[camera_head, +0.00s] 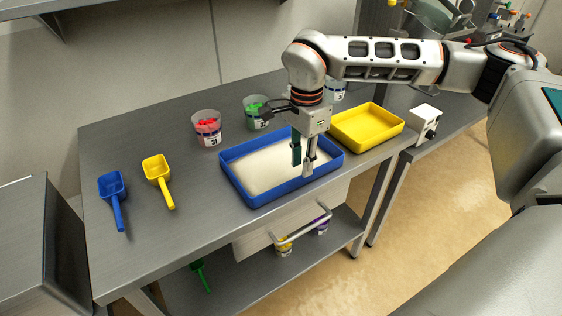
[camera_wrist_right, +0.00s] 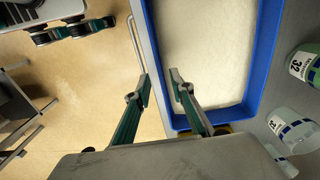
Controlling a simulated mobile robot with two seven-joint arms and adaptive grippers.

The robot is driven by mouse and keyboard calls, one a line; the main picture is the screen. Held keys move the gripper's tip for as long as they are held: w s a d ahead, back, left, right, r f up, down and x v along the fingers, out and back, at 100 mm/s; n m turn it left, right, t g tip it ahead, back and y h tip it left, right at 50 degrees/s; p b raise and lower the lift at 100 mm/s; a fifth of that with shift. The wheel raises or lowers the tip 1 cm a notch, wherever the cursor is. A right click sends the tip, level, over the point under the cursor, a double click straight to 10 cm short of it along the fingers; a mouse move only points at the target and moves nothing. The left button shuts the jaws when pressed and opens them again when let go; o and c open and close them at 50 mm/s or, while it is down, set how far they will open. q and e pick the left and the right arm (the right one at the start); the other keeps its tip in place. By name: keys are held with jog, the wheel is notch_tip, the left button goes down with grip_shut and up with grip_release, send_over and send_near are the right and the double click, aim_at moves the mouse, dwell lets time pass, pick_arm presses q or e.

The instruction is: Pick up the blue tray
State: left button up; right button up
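The blue tray (camera_head: 275,193) lies on the grey metal table, filled with a pale, sand-like material (camera_head: 265,170). In the right wrist view, the tray (camera_wrist_right: 264,65) fills the upper middle. My right gripper (camera_head: 303,168) points down at the tray's near long wall. In the right wrist view, the right gripper (camera_wrist_right: 160,88) has its fingertips apart, one on the outer side of that wall and one over the inside. Nothing is held between them. Whether a fingertip touches the wall cannot be told.
A yellow tray (camera_head: 367,126) sits close to the right of the blue one, with a white box (camera_head: 425,121) beyond. Cups with red (camera_head: 207,128) and green (camera_head: 256,112) contents stand behind. Blue (camera_head: 114,193) and yellow (camera_head: 158,178) scoops lie left, with clear table between.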

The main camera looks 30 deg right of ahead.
jog(key=f, duration=0.5)
jog(key=shift+d+f, duration=0.15)
jog(key=shift+d, duration=0.05)
grip_shut()
